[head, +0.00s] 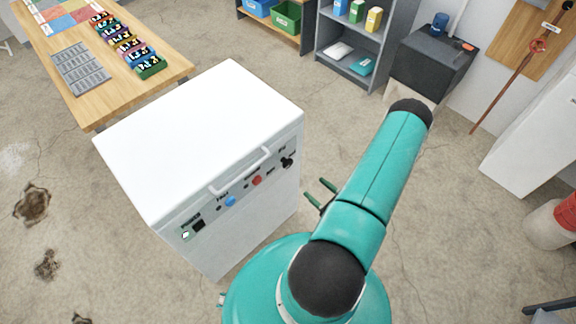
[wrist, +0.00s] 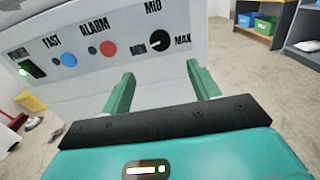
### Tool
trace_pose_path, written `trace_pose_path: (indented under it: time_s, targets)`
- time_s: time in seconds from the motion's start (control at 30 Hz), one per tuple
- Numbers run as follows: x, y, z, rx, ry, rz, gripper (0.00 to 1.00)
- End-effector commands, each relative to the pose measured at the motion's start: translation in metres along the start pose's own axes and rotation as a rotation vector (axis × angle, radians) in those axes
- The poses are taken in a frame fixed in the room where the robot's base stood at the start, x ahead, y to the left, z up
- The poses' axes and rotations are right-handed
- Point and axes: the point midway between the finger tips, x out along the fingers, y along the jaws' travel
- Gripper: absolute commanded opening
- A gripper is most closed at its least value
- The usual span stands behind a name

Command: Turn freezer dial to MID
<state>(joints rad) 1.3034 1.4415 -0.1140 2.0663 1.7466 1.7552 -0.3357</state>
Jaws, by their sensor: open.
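The white chest freezer (head: 205,125) stands in front of me, its control panel facing my arm. The black dial (head: 287,162) is at the panel's right end. In the wrist view the dial (wrist: 160,42) sits between the MIN and MAX labels, with MID above it. Its pale pointer mark appears turned toward MIN, though it is small. My gripper (head: 319,192) is in front of the panel, apart from the dial. In the wrist view its green fingers (wrist: 160,72) are open and empty, spread below and either side of the dial.
Left of the dial are a red ALARM button (wrist: 108,48), a blue FAST button (wrist: 68,59) and a lit green power light (wrist: 22,72). The freezer handle (head: 240,172) juts out above the panel. A wooden table (head: 175,70) stands behind left.

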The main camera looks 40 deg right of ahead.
Motion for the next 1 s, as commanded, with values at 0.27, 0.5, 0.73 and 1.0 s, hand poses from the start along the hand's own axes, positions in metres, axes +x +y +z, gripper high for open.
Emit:
trace_pose_path:
  time_s: [0.27, 0.5, 0.73, 1.0]
  targets:
    - [0.047, 0.000, 0.001, -0.002, -0.002, 0.002, 0.61]
    - [0.096, -0.001, 0.001, -0.002, -0.002, 0.004, 0.61]
    - [0.127, -0.001, 0.001, -0.002, -0.001, 0.004, 0.61]
    - [0.132, -0.001, 0.001, -0.001, -0.001, 0.004, 0.61]
